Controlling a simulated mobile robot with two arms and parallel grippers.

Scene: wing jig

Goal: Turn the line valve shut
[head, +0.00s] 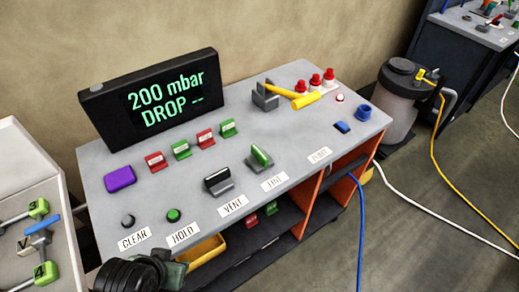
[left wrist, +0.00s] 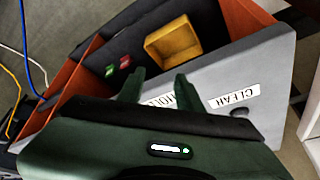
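The line valve (head: 259,158) has a green handle on a grey base and stands behind the LINE label (head: 275,182) on the grey bench top. The handle runs slantwise across its base. To its left is the vent valve (head: 218,181) with a black handle. My left gripper (left wrist: 158,88) shows in the left wrist view with its two dark green fingers apart and nothing between them. In the head view my left arm's end is at the bottom left, by the CLEAR and HOLD labels, well left of the line valve. My right gripper is in neither view.
A black display (head: 150,97) reads "200 mbar DROP --". A green button (head: 173,215), black knob (head: 128,221), purple block (head: 120,179) and yellow-handled lever (head: 290,96) sit on the bench (head: 215,150). Beneath is a shelf with a yellow bin (left wrist: 173,42). A blue hose (head: 360,230) hangs at right.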

